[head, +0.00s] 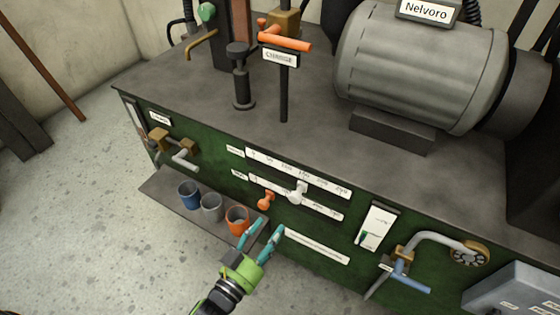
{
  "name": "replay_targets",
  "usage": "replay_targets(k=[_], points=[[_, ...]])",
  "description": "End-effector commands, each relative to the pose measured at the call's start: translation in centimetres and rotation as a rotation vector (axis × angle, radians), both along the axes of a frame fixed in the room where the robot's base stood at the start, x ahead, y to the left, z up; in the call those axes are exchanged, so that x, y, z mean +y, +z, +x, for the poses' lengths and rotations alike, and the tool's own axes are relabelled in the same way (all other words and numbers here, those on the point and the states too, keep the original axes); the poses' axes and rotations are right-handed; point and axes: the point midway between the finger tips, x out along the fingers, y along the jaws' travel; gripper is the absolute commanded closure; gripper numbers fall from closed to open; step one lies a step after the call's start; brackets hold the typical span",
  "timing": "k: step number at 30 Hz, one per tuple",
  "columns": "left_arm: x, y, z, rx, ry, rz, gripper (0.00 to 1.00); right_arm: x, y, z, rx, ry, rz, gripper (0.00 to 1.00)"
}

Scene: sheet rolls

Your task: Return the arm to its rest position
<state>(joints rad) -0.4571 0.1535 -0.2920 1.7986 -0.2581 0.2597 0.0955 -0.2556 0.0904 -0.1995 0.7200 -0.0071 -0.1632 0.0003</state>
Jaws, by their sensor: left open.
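My left gripper (262,240) shows in the head view at the lower middle, its arm coming in from below. Its two teal fingers are spread apart with nothing between them. One fingertip is close to the orange cup (237,221) on the shelf; I cannot tell whether it touches. Just above the fingers, an orange knob (265,201) and a white knob (297,193) sit on the slotted scales of the green machine front (220,180). My right gripper is not in view.
A blue cup (188,195) and a grey cup (211,208) stand beside the orange one on a narrow shelf (160,187). Pipes with a blue handle (410,282) stick out at the right. A large grey motor (420,65) is on top. Open floor (70,235) lies left.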

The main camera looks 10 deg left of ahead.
Motion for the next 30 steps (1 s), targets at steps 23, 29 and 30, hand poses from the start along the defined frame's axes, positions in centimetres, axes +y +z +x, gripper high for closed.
replay_targets(k=[23,29,30], points=[[10.9,-26.7,-20.2,1.095,0.22,0.267,0.44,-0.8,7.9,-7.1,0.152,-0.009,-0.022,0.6],[13.2,-28.9,-29.5,1.369,0.263,0.318,0.44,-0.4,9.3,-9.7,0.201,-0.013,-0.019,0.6],[13.4,-29.0,-30.5,1.398,0.268,0.323,0.44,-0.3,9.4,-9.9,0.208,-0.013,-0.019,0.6]])
